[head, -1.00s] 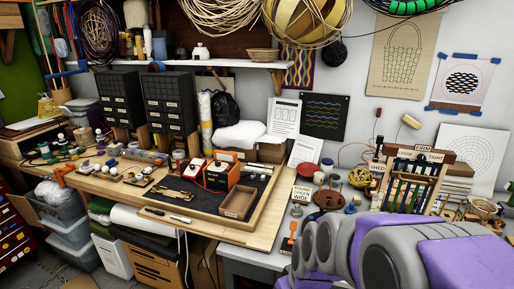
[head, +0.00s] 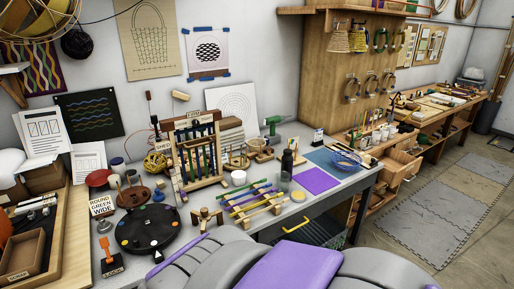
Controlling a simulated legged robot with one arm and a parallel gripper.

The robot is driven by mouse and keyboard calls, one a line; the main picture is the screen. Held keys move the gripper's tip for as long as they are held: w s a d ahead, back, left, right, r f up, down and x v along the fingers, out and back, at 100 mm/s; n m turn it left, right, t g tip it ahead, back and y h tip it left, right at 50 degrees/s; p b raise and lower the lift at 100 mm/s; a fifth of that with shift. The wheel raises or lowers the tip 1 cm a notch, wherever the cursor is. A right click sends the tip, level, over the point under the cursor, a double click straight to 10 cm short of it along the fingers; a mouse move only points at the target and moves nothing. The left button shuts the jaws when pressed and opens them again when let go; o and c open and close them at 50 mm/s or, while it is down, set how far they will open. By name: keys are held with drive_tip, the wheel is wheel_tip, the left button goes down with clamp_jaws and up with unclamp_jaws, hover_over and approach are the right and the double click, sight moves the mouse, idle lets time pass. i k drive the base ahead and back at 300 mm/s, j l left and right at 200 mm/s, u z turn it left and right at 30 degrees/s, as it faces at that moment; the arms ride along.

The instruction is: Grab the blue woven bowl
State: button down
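A blue woven bowl (head: 346,160) with open, thin strands sits near the right end of the grey table, in the right half of the head view. It appears upright on or beside a blue-green mat (head: 322,158). My grey and purple arm links fill the bottom middle of the view, well in front of the bowl. My gripper's fingers do not show, so I cannot see its state.
A purple mat (head: 316,180), a dark bottle (head: 286,166) and a clear glass stand left of the bowl. A wooden rack (head: 198,150) and a black turntable (head: 146,228) are further left. Open floor (head: 440,205) lies at the right.

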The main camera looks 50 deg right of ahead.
sight(349, 168)
drive_tip(key=z, duration=2.4)
drive_tip(key=i+l, duration=0.5)
drive_tip(key=i, duration=0.25)
drive_tip(key=i+l+u, duration=0.1)
drive_tip(key=i+l, duration=0.4)
drive_tip(key=i, duration=0.2)
drive_tip(key=i+l, duration=1.15)
drive_tip(key=i, duration=0.25)
drive_tip(key=i+j+u, duration=0.05)
